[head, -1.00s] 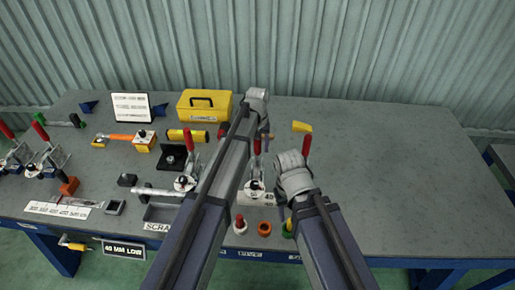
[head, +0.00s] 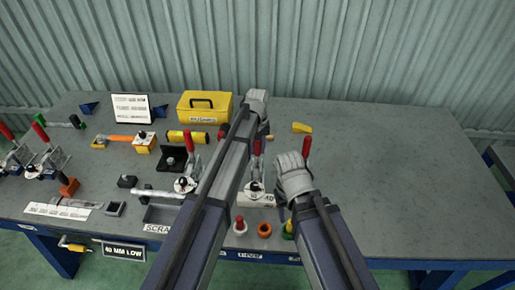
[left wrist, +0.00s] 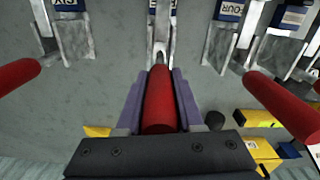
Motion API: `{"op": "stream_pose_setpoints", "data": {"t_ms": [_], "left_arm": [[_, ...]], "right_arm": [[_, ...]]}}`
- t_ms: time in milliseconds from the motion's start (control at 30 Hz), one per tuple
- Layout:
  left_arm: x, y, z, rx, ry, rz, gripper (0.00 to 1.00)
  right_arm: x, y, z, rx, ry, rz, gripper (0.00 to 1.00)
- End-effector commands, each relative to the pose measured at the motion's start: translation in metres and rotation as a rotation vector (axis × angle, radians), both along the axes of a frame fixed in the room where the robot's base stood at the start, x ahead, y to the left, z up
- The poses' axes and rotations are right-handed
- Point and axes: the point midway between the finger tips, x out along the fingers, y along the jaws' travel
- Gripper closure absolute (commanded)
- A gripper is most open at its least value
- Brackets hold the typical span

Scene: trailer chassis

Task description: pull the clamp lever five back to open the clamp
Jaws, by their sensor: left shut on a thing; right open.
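In the left wrist view my left gripper (left wrist: 161,85) is shut on the red handle of clamp lever five (left wrist: 159,108), with a purple finger along each side. The lever's metal base is at the top middle; its label is cut off, with the neighbour at right marked FOUR. In the head view a red-handled lever (head: 257,147) stands beside my left arm; the left fingers are mostly hidden by that arm. My right gripper (head: 293,176) is lower, beside another red lever (head: 306,146). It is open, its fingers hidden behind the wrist.
Neighbouring red levers stand close on both sides, at left (left wrist: 18,75) and right (left wrist: 283,105) in the left wrist view. A yellow toolbox (head: 204,107) and a yellow wedge (head: 301,127) are at the back. The table's right part (head: 400,165) is clear.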

Motion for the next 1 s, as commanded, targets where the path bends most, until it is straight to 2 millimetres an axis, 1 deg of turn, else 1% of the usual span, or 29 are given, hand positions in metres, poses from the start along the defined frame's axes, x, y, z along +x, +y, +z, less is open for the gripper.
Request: {"op": "stream_pose_setpoints", "data": {"t_ms": [667,767,833,1000], "left_arm": [[0.001,0.0,0.0,0.0,0.004,0.0,1.0],[0.011,-0.001,-0.001,0.0,0.049,0.001,1.0],[0.021,-0.001,-0.003,-0.001,0.107,0.001,1.0],[0.037,-0.001,-0.008,0.0,0.26,0.001,1.0]], "right_arm": [[0.0,0.0,0.0,0.0,0.0,0.0,0.5],[0.0,0.0,-0.002,0.0,0.0,0.0,0.5],[0.0,0.0,-0.004,0.0,0.0,0.0,0.5],[0.0,0.0,-0.016,0.0,0.0,0.0,0.5]]}}
